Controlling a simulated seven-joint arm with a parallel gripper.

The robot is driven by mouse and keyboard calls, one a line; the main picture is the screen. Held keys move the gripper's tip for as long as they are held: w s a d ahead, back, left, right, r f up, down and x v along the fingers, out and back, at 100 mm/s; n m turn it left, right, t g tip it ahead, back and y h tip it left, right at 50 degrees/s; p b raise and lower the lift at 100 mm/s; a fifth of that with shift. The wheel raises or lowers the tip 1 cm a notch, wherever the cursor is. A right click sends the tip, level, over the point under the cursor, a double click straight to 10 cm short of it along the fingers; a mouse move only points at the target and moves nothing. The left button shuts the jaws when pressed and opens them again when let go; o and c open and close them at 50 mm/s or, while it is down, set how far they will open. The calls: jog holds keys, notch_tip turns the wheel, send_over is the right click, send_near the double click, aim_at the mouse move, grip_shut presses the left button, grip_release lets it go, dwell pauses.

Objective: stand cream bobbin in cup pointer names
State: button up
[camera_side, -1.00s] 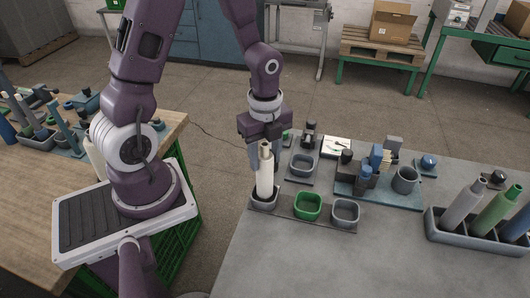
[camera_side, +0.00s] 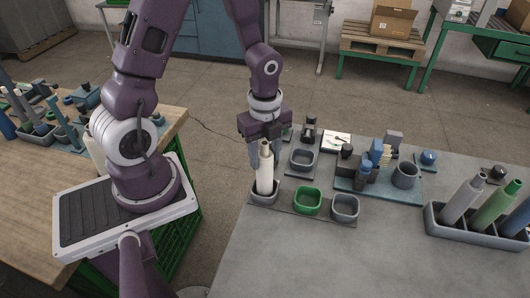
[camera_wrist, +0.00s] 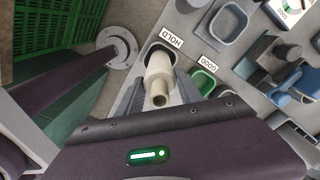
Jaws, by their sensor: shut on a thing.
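The cream bobbin (camera_side: 265,170) is upright in my gripper (camera_side: 267,158), with its lower end at the left grey cup (camera_side: 257,200) of the front row. My gripper is shut on it, one finger on each side. In the wrist view the bobbin (camera_wrist: 159,84) is seen end-on, and a label by its cup reads HOLD. The green cup (camera_side: 307,201), labelled GOOD in the wrist view, is beside it, then another grey cup (camera_side: 345,208). A white pointer card (camera_side: 336,143) lies behind; its reading is too small to tell. The bobbin hides whether its base touches the cup floor.
A separate grey cup (camera_side: 302,160) stands behind the row. A blue tray (camera_side: 400,193) with tools and a round grey pot is to the right. A grey rack (camera_side: 470,233) holds grey, green and blue bobbins at far right. The front of the table is clear.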

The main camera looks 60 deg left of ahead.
aim_at(265, 143)
jog(key=o, duration=1.5)
notch_tip(265, 143, up, 7)
jog(key=shift+r, duration=0.1)
jog(key=s+d+r+n+t, duration=0.2)
jog(key=s+r+n, duration=0.2)
jog(key=r+n, duration=0.1)
jog(key=s+d+r+n+t, duration=0.1)
jog(key=s+d+r+n, duration=0.1)
jog(key=s+r+n, duration=0.2)
jog(key=s+d+r+n+t, duration=0.2)
jog(key=s+r+n, duration=0.2)
jog(key=n, duration=0.5)
notch_tip(265, 143, up, 3)
jog(key=shift+f+t, duration=0.1)
jog(key=shift+t, duration=0.2)
